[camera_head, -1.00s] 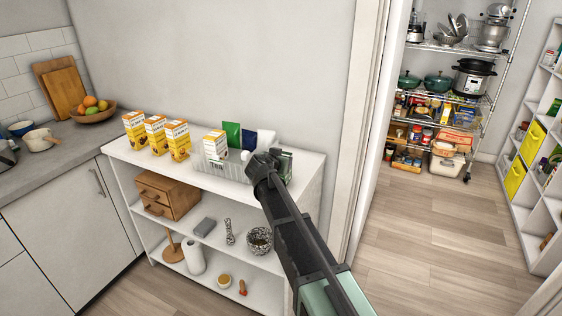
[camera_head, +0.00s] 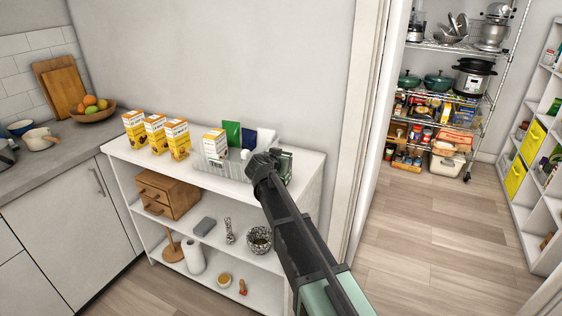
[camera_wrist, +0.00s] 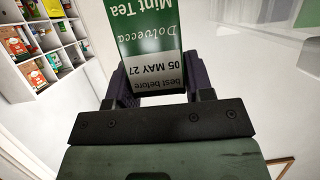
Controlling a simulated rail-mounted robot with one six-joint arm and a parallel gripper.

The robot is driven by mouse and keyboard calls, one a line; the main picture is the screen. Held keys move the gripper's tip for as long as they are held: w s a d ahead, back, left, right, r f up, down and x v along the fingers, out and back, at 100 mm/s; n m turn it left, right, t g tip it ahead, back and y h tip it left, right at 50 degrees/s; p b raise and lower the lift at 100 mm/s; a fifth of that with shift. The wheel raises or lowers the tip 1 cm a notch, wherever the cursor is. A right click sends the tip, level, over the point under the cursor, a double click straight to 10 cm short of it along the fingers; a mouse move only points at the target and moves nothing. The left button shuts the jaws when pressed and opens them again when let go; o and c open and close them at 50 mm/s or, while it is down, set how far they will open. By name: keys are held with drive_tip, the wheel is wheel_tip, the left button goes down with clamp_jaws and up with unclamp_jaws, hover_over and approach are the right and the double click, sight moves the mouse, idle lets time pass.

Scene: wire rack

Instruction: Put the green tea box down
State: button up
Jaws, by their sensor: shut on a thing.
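The green tea box (camera_wrist: 147,45) is green and white, with "Mint Tea" and a best-before date on it, upside down in the wrist view. It stands between the two fingers of my gripper (camera_wrist: 157,88), which is shut on it. In the head view, my gripper (camera_head: 272,162) is at the right end of the white shelf unit's top (camera_head: 308,168), beside the clear bin. Only a small dark green part of the box (camera_head: 286,163) shows there behind the gripper. Whether the box touches the shelf top is hidden.
A clear bin (camera_head: 222,168) labelled "TEA" holds a yellow-white box, a green packet (camera_head: 232,133) and a dark blue packet (camera_head: 248,139), left of my gripper. Several yellow boxes (camera_head: 156,134) stand further left. The shelf top's front right corner looks clear.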

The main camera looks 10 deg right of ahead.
drive_tip(key=shift+f+b, duration=0.3)
drive_tip(key=shift+f, duration=0.2)
drive_tip(key=shift+r, duration=0.15)
drive_tip(key=o, duration=1)
drive_tip(key=shift+p+v, duration=1.85)
drive_tip(key=shift+v, duration=2.65)
